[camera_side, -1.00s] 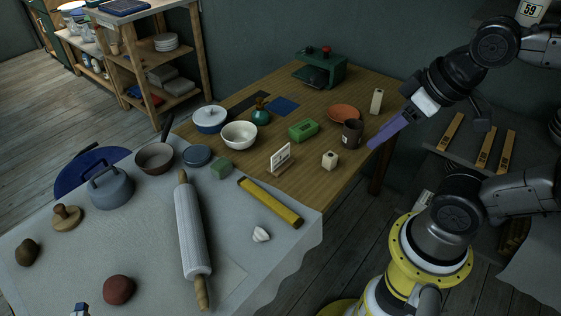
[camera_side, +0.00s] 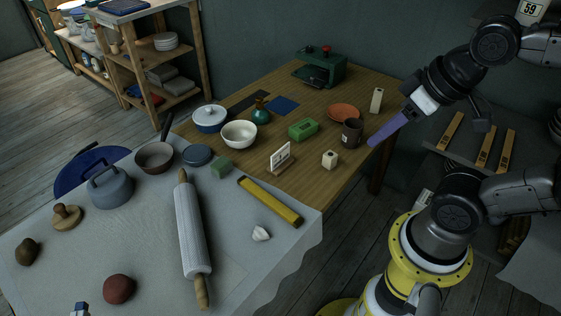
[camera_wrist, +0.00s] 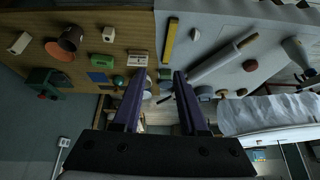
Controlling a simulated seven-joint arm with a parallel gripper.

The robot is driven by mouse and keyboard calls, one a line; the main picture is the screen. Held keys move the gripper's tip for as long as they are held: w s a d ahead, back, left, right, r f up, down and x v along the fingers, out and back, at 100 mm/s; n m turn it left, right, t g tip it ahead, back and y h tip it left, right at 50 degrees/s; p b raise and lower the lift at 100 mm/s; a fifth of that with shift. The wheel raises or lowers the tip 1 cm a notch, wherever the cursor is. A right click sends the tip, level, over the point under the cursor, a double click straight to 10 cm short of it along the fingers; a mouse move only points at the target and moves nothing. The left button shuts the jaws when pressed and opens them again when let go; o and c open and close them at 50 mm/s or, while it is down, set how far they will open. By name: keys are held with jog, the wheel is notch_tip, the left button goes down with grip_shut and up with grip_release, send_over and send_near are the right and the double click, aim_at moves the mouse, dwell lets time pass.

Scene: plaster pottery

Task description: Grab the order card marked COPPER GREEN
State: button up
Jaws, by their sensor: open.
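A white order card (camera_side: 281,154) with dark marks stands upright in a small wooden holder (camera_side: 283,167) on the wooden table, near the cloth's edge. Its writing is too small to read, so I cannot tell whether it says COPPER GREEN. A small white piece that looks like this card shows in the wrist view (camera_wrist: 137,60). My gripper (camera_side: 374,143) has purple fingers and is in the air by the table's right edge, to the right of the card and apart from it. In the wrist view my gripper (camera_wrist: 159,76) has its fingers spread with nothing held between them.
A dark mug (camera_side: 352,133), an orange bowl (camera_side: 344,113) and a small cream block (camera_side: 330,160) stand between my gripper and the card. A green box (camera_side: 303,130) is behind the card. A yellow bar (camera_side: 270,203) and a rolling pin (camera_side: 190,230) lie on the cloth.

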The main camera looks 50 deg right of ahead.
jog(key=w+r+m, duration=0.5)
jog(key=m+g, duration=0.5)
jog(key=m, duration=0.7)
send_over(281, 149)
jog(key=w+a, duration=0.1)
notch_tip(281, 149, down, 19)
jog(key=shift+g, duration=0.3)
jog(key=f, duration=1)
jog(key=shift+s+d+f, duration=0.25)
jog(key=shift+s+f, duration=0.05)
jog(key=shift+f, duration=0.05)
jog(key=shift+s+d+f, duration=0.1)
jog(key=shift+d+f, duration=0.05)
jog(key=shift+f, duration=1.35)
jog(key=shift+d+f, duration=0.1)
jog(key=shift+f, duration=1.4)
grip_shut()
